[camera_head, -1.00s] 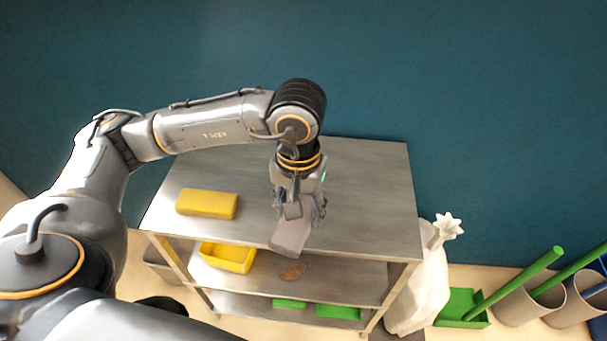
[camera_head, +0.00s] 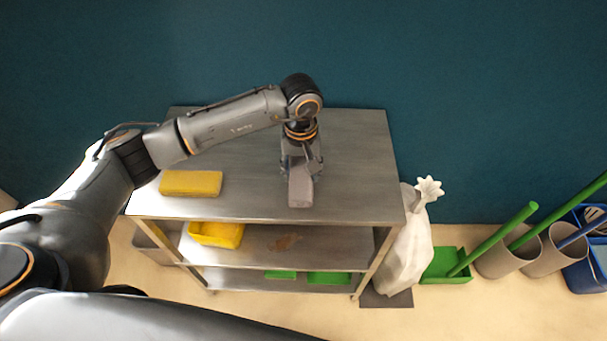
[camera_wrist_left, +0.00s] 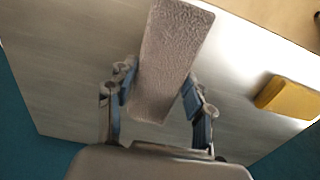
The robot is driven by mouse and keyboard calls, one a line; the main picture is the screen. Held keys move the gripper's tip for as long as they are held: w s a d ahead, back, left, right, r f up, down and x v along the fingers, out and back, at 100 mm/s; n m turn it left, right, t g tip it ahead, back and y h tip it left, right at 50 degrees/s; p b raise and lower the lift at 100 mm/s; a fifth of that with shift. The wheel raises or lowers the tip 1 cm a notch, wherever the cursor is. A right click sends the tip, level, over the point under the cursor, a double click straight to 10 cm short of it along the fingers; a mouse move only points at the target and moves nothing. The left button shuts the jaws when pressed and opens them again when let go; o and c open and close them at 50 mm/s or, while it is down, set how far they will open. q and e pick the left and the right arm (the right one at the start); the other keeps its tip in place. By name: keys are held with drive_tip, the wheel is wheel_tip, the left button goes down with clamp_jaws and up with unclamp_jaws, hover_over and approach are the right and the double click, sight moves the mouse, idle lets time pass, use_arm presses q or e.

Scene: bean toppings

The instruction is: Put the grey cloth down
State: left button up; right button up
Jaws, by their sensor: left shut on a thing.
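The grey cloth (camera_head: 300,188) is a folded, flat rectangular block at the front middle of the metal table's top (camera_head: 345,165). My left gripper (camera_head: 300,170) points down over the table with its fingers around the cloth's rear part. In the left wrist view the cloth (camera_wrist_left: 172,55) runs between the two fingers of the gripper (camera_wrist_left: 160,95), with its far end toward the table's front edge. The gripper is shut on the cloth. Whether the cloth rests fully on the tabletop is hard to tell. My right gripper is not in view.
A yellow folded cloth (camera_head: 191,183) lies on the tabletop to the left. Lower shelves hold a yellow tray (camera_head: 216,234) and green items (camera_head: 329,278). A white sack (camera_head: 406,250) and bins (camera_head: 500,258) stand to the right. The tabletop's right side is clear.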

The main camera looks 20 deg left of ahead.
sight(304, 171)
use_arm(q)
drive_tip(key=shift+w+d+f, duration=0.15)
drive_tip(key=shift+w+f, duration=0.2)
drive_tip(key=shift+f, duration=0.15)
wheel_tip(304, 171, down, 2)
drive_tip(key=shift+f+p, duration=0.1)
drive_tip(key=shift+p, duration=0.8)
drive_tip(key=shift+f, duration=0.6)
drive_tip(key=o, duration=1.2)
drive_tip(key=shift+c, duration=0.2)
